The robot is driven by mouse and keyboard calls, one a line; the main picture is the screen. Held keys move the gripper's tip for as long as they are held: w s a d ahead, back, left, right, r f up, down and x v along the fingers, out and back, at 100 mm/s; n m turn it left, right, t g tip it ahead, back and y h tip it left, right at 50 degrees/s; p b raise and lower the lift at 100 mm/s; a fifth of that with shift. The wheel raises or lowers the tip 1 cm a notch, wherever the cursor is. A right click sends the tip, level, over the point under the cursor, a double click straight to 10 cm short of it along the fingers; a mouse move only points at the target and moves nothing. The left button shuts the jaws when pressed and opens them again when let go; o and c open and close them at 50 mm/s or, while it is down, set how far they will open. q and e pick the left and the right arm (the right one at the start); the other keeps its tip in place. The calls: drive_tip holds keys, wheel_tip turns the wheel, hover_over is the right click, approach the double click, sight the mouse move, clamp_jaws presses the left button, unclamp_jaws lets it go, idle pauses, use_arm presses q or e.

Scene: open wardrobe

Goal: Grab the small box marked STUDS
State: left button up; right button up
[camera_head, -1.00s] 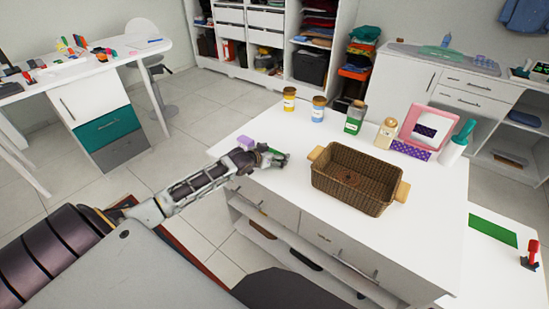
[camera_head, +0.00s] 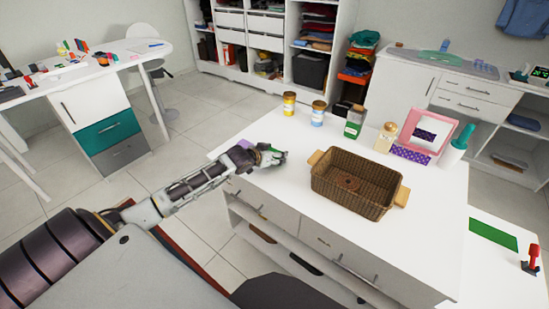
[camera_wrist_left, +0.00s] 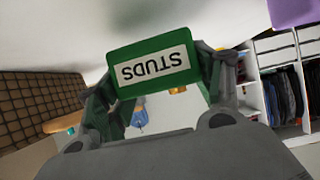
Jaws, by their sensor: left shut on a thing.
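The small green box marked STUDS (camera_wrist_left: 152,66) shows in the left wrist view, with its white label upside down. It sits between the two fingers of my left gripper (camera_wrist_left: 158,85), which is shut on it. In the head view my left gripper (camera_head: 272,156) is at the left part of the white table top (camera_head: 300,230), left of the basket. A bit of green shows at its fingers there, and the hand hides most of the box. I cannot tell whether the box touches the table. My right gripper is not in view.
A wicker basket (camera_head: 352,187) with wooden handles stands right of my left gripper. A yellow jar (camera_head: 289,104), a blue jar (camera_head: 318,113), a green tin (camera_head: 354,122) and a pink frame (camera_head: 428,133) stand along the back. A purple block (camera_head: 244,144) lies behind my gripper.

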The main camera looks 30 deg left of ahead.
use_arm(q)
wheel_tip(320, 180, up, 7)
drive_tip(key=shift+r+p, duration=0.15)
drive_tip(key=shift+p, duration=0.25)
idle(0.5)
